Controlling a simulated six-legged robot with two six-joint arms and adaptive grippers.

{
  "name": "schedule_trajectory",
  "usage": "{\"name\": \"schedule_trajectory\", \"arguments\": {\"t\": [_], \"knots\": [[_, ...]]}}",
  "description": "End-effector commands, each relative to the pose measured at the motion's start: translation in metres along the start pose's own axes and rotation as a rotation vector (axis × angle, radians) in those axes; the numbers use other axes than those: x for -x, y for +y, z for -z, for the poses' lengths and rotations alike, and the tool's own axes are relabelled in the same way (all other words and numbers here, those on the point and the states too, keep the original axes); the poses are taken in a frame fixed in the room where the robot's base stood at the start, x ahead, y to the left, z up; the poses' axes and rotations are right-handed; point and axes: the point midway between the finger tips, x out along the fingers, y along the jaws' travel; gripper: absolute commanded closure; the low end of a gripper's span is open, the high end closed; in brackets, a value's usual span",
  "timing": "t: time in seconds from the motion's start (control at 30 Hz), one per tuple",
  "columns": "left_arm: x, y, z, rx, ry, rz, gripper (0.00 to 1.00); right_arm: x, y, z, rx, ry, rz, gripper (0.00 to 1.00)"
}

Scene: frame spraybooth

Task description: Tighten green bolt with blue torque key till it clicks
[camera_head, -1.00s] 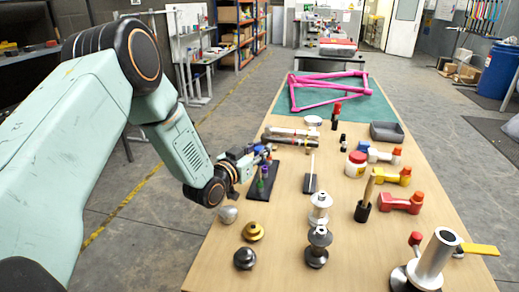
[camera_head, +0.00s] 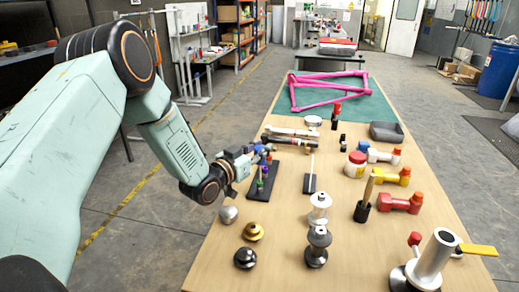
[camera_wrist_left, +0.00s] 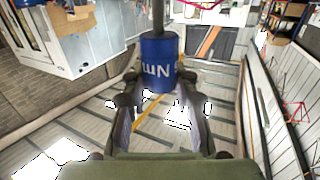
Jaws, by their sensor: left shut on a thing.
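My left gripper (camera_head: 246,160) is over the black plate (camera_head: 258,194) on the near left part of the bench. In the left wrist view, it (camera_wrist_left: 160,98) is shut on the blue torque key (camera_wrist_left: 160,62), a blue cylinder marked "Nm" with a dark shaft. In the head view, the blue key (camera_head: 262,149) shows only as a small patch at the fingertips. Small coloured bolts stand on the plate just beside the gripper, a green bolt (camera_head: 265,171) and a purple one among them. I cannot tell whether the key touches the green bolt. My right gripper is not in view.
Another black stand (camera_head: 309,184) with a white rod is right of the plate. Metal knobs (camera_head: 228,214) and stacked silver parts (camera_head: 319,208) stand nearer. Red, yellow and white tools line the right side. A pink frame (camera_head: 325,90) lies on a green mat behind.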

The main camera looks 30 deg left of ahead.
Motion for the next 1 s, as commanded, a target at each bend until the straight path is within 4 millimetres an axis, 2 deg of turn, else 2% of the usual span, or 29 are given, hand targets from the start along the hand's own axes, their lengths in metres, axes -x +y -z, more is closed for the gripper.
{"name": "schedule_trajectory", "arguments": {"t": [1.0], "knots": [[0.001,0.0,0.038,0.0,0.002,-0.001,1.0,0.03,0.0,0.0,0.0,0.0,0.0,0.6]]}}
